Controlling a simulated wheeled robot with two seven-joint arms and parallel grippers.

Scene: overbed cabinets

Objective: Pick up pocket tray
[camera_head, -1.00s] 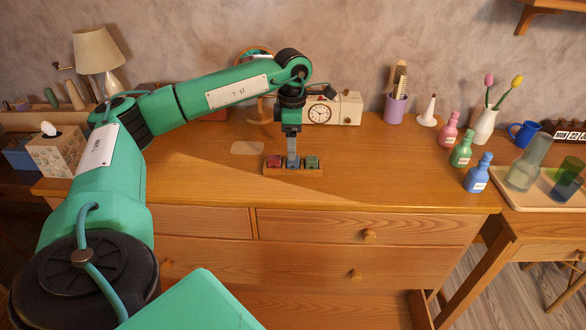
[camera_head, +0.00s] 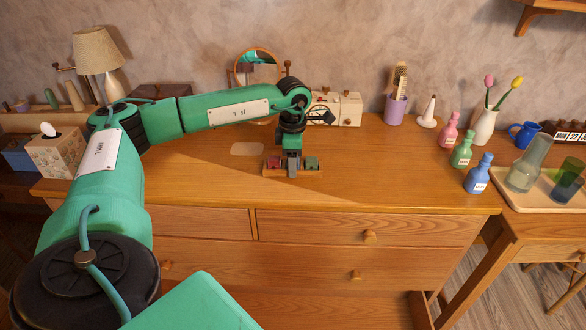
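The pocket tray appears to be the small wooden tray (camera_head: 317,174) on the dresser top, with a red item (camera_head: 274,163) at its left and a green item (camera_head: 312,163) at its right. My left gripper (camera_head: 292,172) points down at the tray's middle and hides that part. Its fingers look narrow and dark, and the gap between them does not show. I cannot tell whether it touches the tray. The tray rests flat on the wood. My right gripper is out of view.
Behind my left arm stand a round mirror (camera_head: 258,60) and a white clock box (camera_head: 345,108). The dresser top (camera_head: 400,180) is clear right of the tray.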

